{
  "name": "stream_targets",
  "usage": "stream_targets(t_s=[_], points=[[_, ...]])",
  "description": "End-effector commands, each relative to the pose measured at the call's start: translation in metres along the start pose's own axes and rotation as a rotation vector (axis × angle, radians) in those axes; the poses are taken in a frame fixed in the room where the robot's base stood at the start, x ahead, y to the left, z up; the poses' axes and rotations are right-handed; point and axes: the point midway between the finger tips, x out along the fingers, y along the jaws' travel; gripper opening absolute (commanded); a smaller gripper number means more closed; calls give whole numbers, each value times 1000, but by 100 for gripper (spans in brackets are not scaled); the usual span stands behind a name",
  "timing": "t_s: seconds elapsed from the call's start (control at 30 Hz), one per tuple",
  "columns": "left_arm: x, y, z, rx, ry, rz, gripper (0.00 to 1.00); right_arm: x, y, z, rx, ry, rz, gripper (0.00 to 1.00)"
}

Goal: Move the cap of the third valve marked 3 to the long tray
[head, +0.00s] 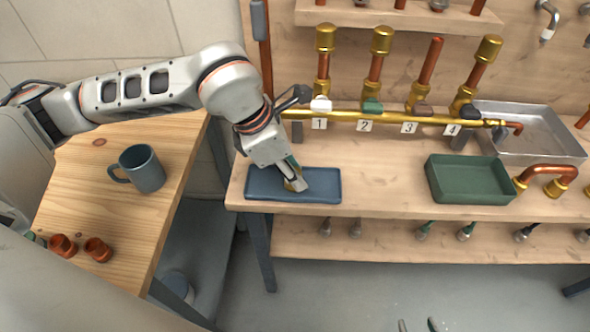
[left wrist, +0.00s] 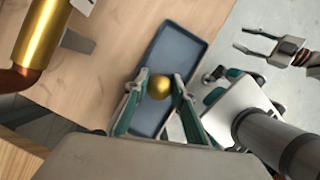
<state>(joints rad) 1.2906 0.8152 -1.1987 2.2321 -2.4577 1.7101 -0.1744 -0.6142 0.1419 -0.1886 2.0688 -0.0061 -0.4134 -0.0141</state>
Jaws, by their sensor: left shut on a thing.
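The third copper riser (head: 430,60), above the label 3 (head: 409,128), has a bare top with no cap. My left gripper (head: 296,184) is shut on a round brass cap (left wrist: 159,86), which shows between its fingertips in the left wrist view. They are over the long blue tray (head: 327,171); the tray also shows in the left wrist view (left wrist: 184,46). I cannot tell whether the cap touches the tray floor. My right gripper (left wrist: 248,42) is open and empty, away from the bench; only its fingertips show at the bottom of the head view.
Brass caps top risers 1 (head: 326,38), 2 (head: 382,40) and 4 (head: 489,48). A green tray (head: 466,200) and a metal basin (head: 570,146) stand to the right. A mug (head: 146,170) stands on the left table. The bench between the blue and green trays is clear.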

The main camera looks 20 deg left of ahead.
Motion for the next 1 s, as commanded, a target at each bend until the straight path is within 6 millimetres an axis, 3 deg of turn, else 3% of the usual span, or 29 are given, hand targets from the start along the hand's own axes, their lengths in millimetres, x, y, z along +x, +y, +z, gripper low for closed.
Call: stream_targets(t_s=[0.37, 0.4, 0.77, 1.0], points=[[3, 0, -1, 1, -2, 1, 3, 1, 1, -2, -1, 4, 2, 40], [2, 0, 0, 1, -2, 2, 32, 0, 2, -3, -1, 5, 2, 40], [0, 0, 1, 1, -3, 3, 32, 0, 2, -5, -2, 8, 3, 40], [-34, 1, 2, 3, -6, 8, 32, -2, 5, -14, -1, 20, 6, 40]])
